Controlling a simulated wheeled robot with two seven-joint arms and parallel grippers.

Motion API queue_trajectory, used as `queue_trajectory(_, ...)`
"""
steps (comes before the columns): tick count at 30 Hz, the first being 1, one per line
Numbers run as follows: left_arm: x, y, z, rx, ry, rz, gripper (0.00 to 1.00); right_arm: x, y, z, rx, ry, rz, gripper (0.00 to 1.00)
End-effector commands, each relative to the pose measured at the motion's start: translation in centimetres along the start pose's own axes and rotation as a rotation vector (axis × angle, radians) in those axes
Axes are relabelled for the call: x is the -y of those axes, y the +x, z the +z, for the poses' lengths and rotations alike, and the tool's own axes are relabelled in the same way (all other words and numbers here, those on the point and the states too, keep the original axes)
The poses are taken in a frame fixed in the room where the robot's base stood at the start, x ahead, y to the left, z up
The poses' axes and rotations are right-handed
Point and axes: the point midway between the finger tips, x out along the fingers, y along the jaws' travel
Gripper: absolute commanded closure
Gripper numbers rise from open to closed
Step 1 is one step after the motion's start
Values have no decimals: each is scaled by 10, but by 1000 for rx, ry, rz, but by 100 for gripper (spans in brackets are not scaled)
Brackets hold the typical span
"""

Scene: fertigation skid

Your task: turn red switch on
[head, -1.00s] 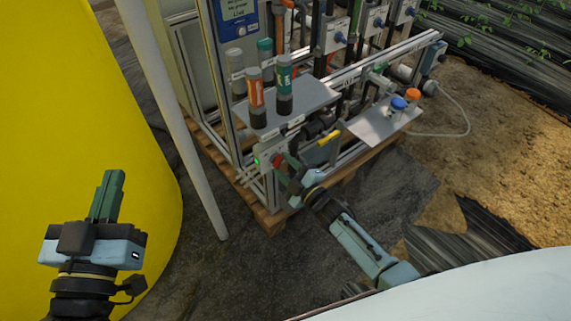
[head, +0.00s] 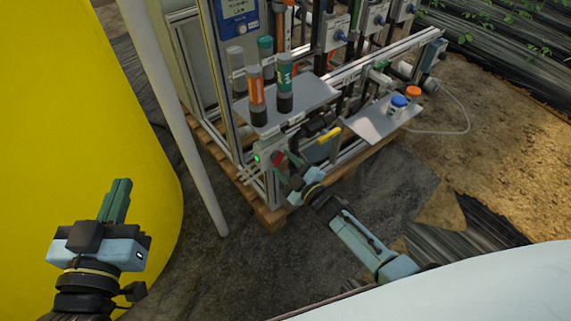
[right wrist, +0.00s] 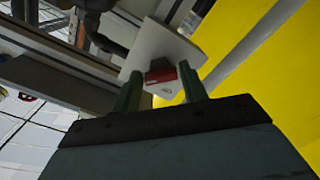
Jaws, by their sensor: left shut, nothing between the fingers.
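The red switch (head: 279,159) sits on a light grey box at the near lower corner of the skid frame, beside a lit green lamp (head: 257,158). In the right wrist view the red switch (right wrist: 161,75) shows on a pale plate, between my two green fingertips. My right gripper (head: 287,168) is at the switch with its fingers apart, one on each side of it; whether they touch it I cannot tell. It also shows in the right wrist view (right wrist: 160,88). My left gripper (head: 118,200) is shut and empty, away from the skid in front of the yellow tank.
The yellow tank (head: 60,120) fills the left side. A white pipe (head: 175,110) stands between it and the skid. A shelf with several bottles (head: 257,92) is above the switch. A lower shelf (head: 370,126) holds orange- and blue-capped bottles. The dark ground in front is clear.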

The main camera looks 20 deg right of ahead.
Motion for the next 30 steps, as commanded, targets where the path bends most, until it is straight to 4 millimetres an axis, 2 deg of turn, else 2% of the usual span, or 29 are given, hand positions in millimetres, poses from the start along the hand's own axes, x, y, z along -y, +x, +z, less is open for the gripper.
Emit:
queue_trajectory(1, 0, 0, 0, 0, 0, 0, 100, 0, 0, 0, 1, 0, 0, 50)
queue_trajectory(3, 0, 0, 0, 0, 0, 0, 100, 0, 0, 0, 0, -1, 0, 41)
queue_trajectory(4, 0, 0, 0, 0, 0, 0, 100, 0, 0, 0, 0, -1, 0, 40)
queue_trajectory(15, 0, 0, 2, 17, 0, -1, 100, 0, -3, 0, 0, -2, 0, 40)
queue_trajectory(23, 9, -10, 39, 257, 5, -22, 100, -1, -27, -1, 2, -2, -1, 40)
queue_trajectory(30, 18, -33, 78, 523, 6, -46, 100, -1, -56, -1, 1, -3, 0, 40)
